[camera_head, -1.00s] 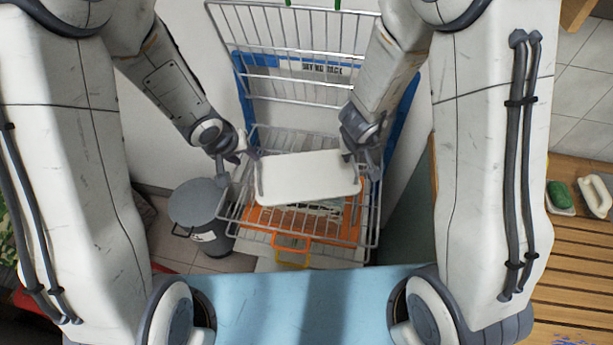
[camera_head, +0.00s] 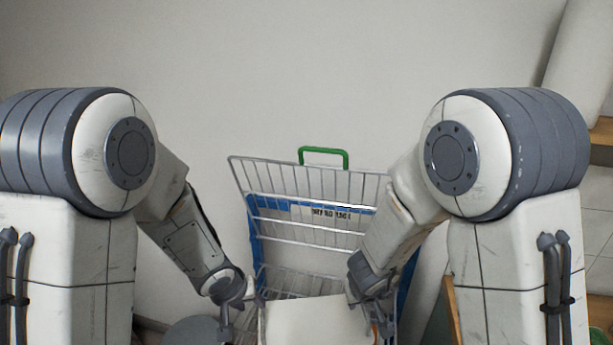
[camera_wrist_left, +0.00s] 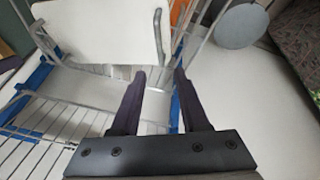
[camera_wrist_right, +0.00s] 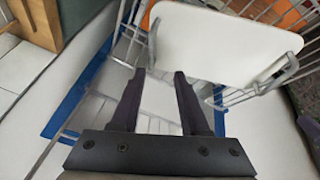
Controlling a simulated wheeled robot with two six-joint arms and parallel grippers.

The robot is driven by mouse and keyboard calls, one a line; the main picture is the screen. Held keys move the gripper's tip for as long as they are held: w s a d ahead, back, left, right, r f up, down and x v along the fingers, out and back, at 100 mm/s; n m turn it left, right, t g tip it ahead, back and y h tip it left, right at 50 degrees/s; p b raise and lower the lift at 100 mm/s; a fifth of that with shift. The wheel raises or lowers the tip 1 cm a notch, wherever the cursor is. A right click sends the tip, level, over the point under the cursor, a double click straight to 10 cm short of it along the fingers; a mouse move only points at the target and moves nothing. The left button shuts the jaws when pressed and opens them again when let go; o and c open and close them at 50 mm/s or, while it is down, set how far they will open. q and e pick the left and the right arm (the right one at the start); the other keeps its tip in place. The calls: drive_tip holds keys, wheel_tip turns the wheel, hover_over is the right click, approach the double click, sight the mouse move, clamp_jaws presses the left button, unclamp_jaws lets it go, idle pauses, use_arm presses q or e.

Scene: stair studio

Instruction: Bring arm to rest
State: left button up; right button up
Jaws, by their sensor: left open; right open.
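My left gripper (camera_head: 241,306) is at the left side of a white board with grey side handles (camera_head: 318,322). In the left wrist view my left gripper (camera_wrist_left: 160,76) is open with nothing between its fingers; the white board (camera_wrist_left: 95,32) lies beyond its fingertips. My right gripper (camera_wrist_right: 160,75) is also open and empty, with the white board (camera_wrist_right: 222,45) beyond and to the right of its fingertips. Neither gripper appears to touch the board's handles. The board's lower part is cut off in the head view.
A wire shopping cart (camera_head: 310,226) with a green handle (camera_head: 324,151) stands ahead, close around both grippers. A round grey bin lid (camera_wrist_left: 241,26) is beside the cart. Orange material (camera_wrist_right: 284,14) shows through the wire. A plain wall (camera_head: 300,60) stands behind.

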drive_tip(key=s+a+r+n+g+y, duration=0.1)
drive_tip(key=s+a+r+n+y, duration=0.15)
drive_tip(key=s+a+r, duration=0.35)
drive_tip(key=s+a+r+n+g+y, duration=0.1)
drive_tip(key=s+a+r+n+y, duration=0.15)
drive_tip(key=s+a, duration=0.5)
use_arm(q)
drive_tip(key=s+d+r+m+g, duration=0.1)
drive_tip(key=s+d+r+m, duration=0.1)
drive_tip(key=s, duration=0.5)
drive_tip(key=s+d+r+m+g, duration=0.2)
drive_tip(key=s+d+r+m, duration=0.1)
drive_tip(key=s+r, duration=0.3)
drive_tip(key=s+d+r+m+g, duration=0.1)
drive_tip(key=s+d+r+m, duration=0.1)
drive_tip(key=s, duration=0.8)
wheel_tip(320, 180, up, 2)
drive_tip(key=shift+s+d+m+g, duration=0.25)
drive_tip(key=shift+m+g, duration=0.15)
drive_tip(key=shift+m, duration=0.4)
use_arm(e)
drive_tip(key=s+d+r+g+h, duration=0.2)
drive_tip(key=s+d, duration=0.3)
drive_tip(key=s, duration=0.5)
drive_tip(key=shift+s+r+n+g+h, duration=0.2)
drive_tip(key=shift+r+n+g+h, duration=0.15)
drive_tip(key=shift+r, duration=0.3)
